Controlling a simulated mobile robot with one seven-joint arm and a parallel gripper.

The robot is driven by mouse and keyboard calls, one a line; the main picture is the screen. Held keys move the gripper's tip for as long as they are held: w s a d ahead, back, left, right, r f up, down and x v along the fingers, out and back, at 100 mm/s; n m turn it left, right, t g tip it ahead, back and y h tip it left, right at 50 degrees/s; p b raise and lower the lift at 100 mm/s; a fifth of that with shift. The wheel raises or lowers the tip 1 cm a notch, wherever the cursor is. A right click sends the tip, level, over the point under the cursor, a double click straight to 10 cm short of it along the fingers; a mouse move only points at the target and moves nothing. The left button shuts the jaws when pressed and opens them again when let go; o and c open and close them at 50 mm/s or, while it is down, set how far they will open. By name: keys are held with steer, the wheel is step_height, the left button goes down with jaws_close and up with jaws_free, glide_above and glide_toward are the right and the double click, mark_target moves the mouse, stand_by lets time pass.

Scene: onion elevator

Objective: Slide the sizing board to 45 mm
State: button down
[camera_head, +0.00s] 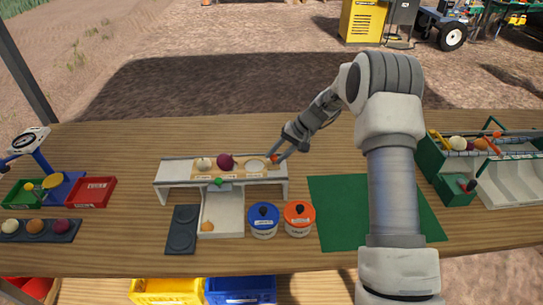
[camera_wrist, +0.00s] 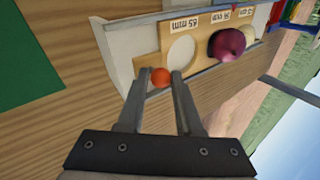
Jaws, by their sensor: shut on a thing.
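The tan sizing board (camera_head: 240,172) lies in a white stand (camera_head: 169,171) left of my gripper (camera_head: 279,153). A pale onion (camera_head: 203,163) and a red onion (camera_head: 226,162) sit at its holes; the right hole is empty. The wrist view shows the board (camera_wrist: 148,64) with upside-down size labels; the label by the empty hole seems to read 65 or 85 mm. My gripper (camera_wrist: 160,78) is shut on the orange knob (camera_wrist: 160,76) at the board's right end. A green marker (camera_head: 218,182) is at the stand's front, above the white chute (camera_head: 226,214).
A small orange-brown onion (camera_head: 207,226) lies in the chute. A blue-lidded pot (camera_head: 263,215) and an orange-lidded pot (camera_head: 299,215) stand to its right, a dark tray (camera_head: 182,229) to its left. A green mat (camera_head: 336,210) and green rack (camera_head: 428,160) are further right.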

steer(key=shift+d+r+b, duration=0.1)
steer(key=shift+d+b, duration=0.35)
steer(key=shift+d, duration=2.4)
steer(key=c, duration=0.5)
jaws_free()
steer(key=shift+r+p, duration=1.3)
steer(key=shift+r, duration=1.65)
